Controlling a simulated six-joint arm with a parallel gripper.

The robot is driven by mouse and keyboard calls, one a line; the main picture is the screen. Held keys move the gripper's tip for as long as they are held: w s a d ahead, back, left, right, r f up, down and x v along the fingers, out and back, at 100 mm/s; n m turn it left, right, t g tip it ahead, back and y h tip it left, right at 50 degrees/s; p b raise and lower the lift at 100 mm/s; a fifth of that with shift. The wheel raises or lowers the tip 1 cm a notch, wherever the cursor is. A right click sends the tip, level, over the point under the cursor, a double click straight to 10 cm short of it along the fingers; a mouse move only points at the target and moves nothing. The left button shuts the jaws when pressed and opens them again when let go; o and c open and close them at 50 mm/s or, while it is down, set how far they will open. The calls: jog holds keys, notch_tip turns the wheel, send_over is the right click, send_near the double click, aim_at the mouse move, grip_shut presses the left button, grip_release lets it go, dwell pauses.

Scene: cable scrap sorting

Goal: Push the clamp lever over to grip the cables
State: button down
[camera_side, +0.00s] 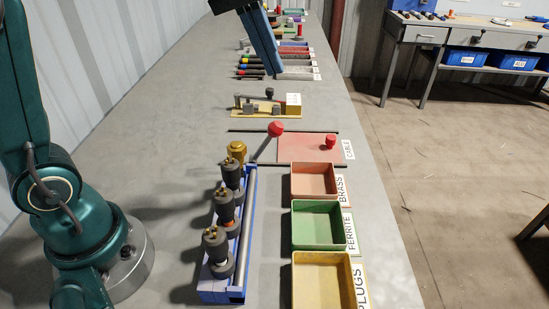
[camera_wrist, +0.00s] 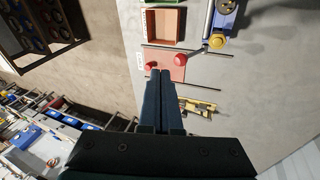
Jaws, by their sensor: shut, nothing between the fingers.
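The clamp lever (camera_side: 263,148) has a red ball knob (camera_side: 275,129) and leans up and to the right from the far end of the blue cable rack (camera_side: 238,294). In the wrist view the knob (camera_wrist: 180,59) is right of and above my fingertips. Three dark cable ends (camera_side: 230,174) with brass tips stand upright in the rack, beside a long grey bar (camera_side: 246,225). My gripper (camera_side: 277,73) is shut and empty, raised above the bench beyond the lever and apart from it. Its closed fingertips also show in the wrist view (camera_wrist: 160,71).
Brass (camera_side: 314,196), ferrite (camera_side: 318,244) and plugs (camera_side: 344,298) bins line the right of the rack. A reddish cable plate (camera_side: 300,142) with a small red knob (camera_side: 331,141) lies beyond them, between dark rails. A yellow-based fixture (camera_side: 292,104) stands farther back.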

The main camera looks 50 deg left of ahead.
jog(key=w+f, duration=0.3)
jog(key=w, duration=0.1)
jog(key=n+g, duration=0.1)
jog(key=g, duration=0.1)
send_over(268, 142)
jog(key=s+a, duration=0.1)
jog(key=a, duration=0.1)
jog(key=x, duration=0.3)
jog(key=s+a+x, duration=0.1)
jog(key=x, duration=0.6)
jog(key=shift+s+a+f, duration=0.15)
jog(key=shift+s+f, duration=0.05)
jog(key=shift+s, duration=0.15)
jog(key=shift+s+a+f, duration=0.35)
jog(key=shift+s+a, duration=0.4)
jog(key=shift+s, duration=0.05)
jog(key=shift+s+a+f, duration=0.3)
jog(key=shift+s+a, duration=0.5)
jog(key=shift+d, duration=0.1)
